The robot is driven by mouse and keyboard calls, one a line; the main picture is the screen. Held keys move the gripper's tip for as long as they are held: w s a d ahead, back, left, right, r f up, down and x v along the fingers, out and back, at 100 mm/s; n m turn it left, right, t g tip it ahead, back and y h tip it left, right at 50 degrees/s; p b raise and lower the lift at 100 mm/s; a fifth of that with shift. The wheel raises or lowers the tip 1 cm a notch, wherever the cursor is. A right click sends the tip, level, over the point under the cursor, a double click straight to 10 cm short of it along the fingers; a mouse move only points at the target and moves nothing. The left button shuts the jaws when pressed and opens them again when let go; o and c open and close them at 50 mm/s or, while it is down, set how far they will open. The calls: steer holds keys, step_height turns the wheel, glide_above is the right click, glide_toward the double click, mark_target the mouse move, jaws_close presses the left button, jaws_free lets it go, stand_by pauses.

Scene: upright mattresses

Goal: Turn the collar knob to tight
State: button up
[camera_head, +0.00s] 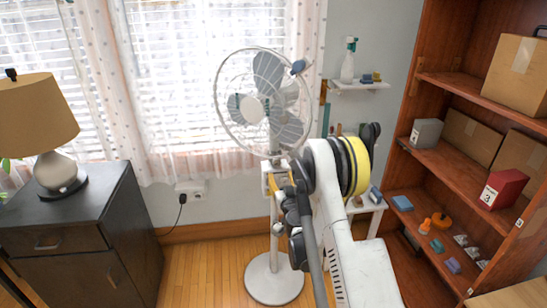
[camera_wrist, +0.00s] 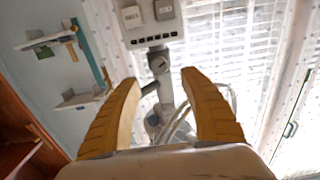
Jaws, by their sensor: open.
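The white pedestal fan (camera_head: 272,270) stands on the wood floor in front of the window. In the wrist view, its control box (camera_wrist: 153,25) is at the top, with its post running down between my fingers. A grey collar (camera_wrist: 158,62) with a round face sits on the post just below the box. A dark stub (camera_wrist: 148,89) juts from the post's left side; I cannot tell which part is the knob or its setting. My gripper (camera_wrist: 160,77) is open, its yellow fingers apart on either side of the post. In the head view, my arm partly hides the post.
A dark cabinet (camera_head: 80,225) with a lamp (camera_head: 50,165) stands at left. A brown bookcase (camera_head: 445,85) with boxes is at right. Small white wall shelves (camera_head: 358,85) hang behind my arm. The fan's guard (camera_head: 235,75) is close above my gripper. Floor is clear left of the fan.

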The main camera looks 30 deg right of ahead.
mark_target(277, 164)
steer(key=b+x, duration=0.3)
steer(key=x, duration=0.6)
steer(key=shift+f, duration=0.2)
steer(key=shift+w+d+r, duration=0.15)
steer(key=shift+w+d, duration=0.1)
steer(key=shift+w, duration=0.35)
